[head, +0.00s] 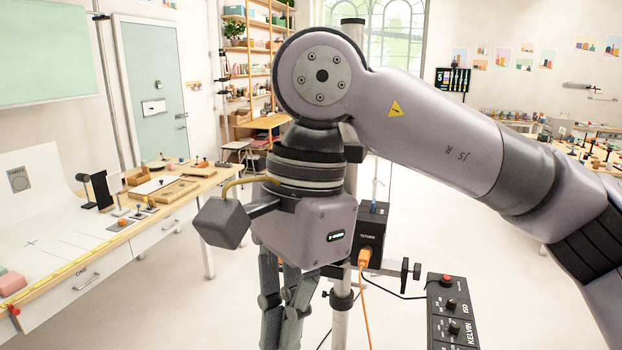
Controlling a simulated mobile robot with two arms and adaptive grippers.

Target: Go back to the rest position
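My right arm reaches in from the right and bends down at the middle of the head view. My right gripper (285,318) hangs below its grey wrist, with dark fingers pointing down. The finger ends run to the bottom edge of the view, so I cannot tell whether they are open or shut. No held object shows at them. My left gripper is not in view.
A white workbench (130,228) with trays and small props stands at left. A stand with a black box (370,232), an orange cable and a control panel (453,312) is close behind my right gripper. Shelves (252,70) stand at the back. Pale floor (440,225) is open.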

